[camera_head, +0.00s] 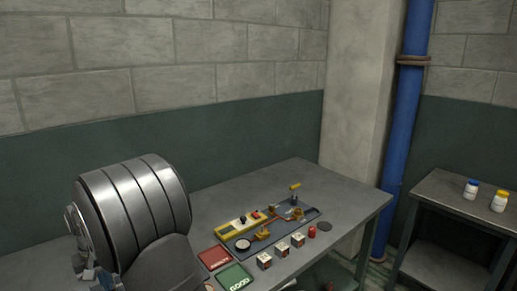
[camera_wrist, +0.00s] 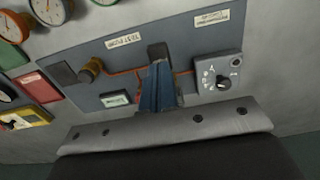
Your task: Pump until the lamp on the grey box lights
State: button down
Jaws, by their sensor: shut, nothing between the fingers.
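In the wrist view my gripper (camera_wrist: 157,87) shows as two blue fingers, shut together and empty, over a blue-grey panel (camera_wrist: 130,70) labelled as a test pump. A dark square block (camera_wrist: 158,50) shows just beyond the fingertips; whether they touch it I cannot tell. The grey box (camera_wrist: 218,75) with a black knob and dial marks is right of the fingers. A small dark spot at its upper right may be its lamp; no light shows there. A brass fitting (camera_wrist: 91,69) is to the left, with a copper-coloured line running right. In the head view my gripper is not visible.
Gauges (camera_wrist: 50,10) and a red part (camera_wrist: 38,87) are left of the panel. In the head view, a grey table (camera_head: 220,200) bears a yellow manifold (camera_head: 241,222), a red tray (camera_head: 214,257), a green tray (camera_head: 235,277) and small boxes. Two bottles (camera_head: 471,189) stand on a side table.

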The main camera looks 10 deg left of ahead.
dwell(0.3)
jog(key=shift+r, duration=0.1)
dwell(1.9)
jog(key=shift+f, duration=2.7)
jog(key=shift+r, duration=2.7)
jog(key=shift+f, duration=0.15)
jog(key=shift+r, duration=0.25)
jog(key=shift+r, duration=2.5)
